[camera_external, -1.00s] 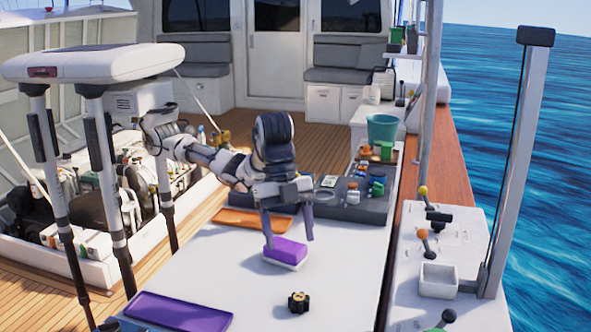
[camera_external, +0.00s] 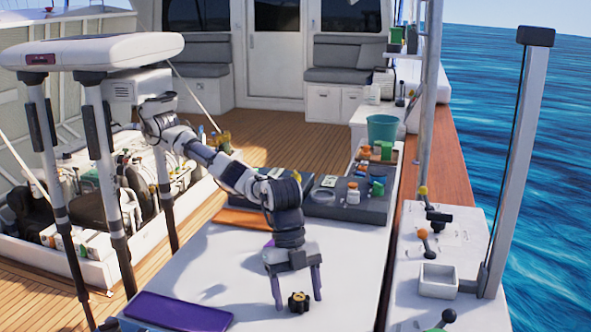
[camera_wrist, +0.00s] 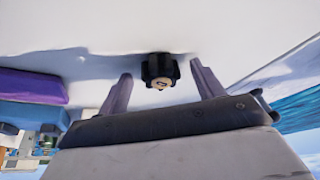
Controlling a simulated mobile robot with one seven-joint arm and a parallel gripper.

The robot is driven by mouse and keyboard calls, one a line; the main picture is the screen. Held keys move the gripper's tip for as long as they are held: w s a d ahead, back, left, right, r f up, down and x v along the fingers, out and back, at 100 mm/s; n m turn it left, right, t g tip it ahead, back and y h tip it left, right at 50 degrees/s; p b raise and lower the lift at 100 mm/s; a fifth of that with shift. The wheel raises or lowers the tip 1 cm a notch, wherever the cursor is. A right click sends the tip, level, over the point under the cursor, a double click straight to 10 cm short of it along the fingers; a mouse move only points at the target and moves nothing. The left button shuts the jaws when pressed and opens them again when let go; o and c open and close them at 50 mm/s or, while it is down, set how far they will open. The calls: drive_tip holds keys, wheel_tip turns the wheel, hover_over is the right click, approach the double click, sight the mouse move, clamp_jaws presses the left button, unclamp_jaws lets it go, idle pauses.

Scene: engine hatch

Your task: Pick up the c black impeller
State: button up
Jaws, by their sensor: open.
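The black impeller (camera_external: 298,302) sits on the white table top, near its front. It has a pale centre face, seen in the wrist view (camera_wrist: 160,72). My gripper (camera_external: 297,302) is open, with its fingers pointing down to either side of the impeller in the external view. In the wrist view, the impeller shows between and a little beyond the two fingertips (camera_wrist: 161,68). I see no contact between the fingers and the impeller. How far the fingertips are above the table is hard to tell.
A purple tray (camera_external: 178,311) lies at the table's front left, and an orange tray (camera_external: 240,218) farther back. White table surface (camera_external: 345,260) right of my gripper is clear.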

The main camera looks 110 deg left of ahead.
drive_tip(key=shift+f, duration=0.15)
drive_tip(key=c, duration=1)
drive_tip(key=shift+c, duration=0.3)
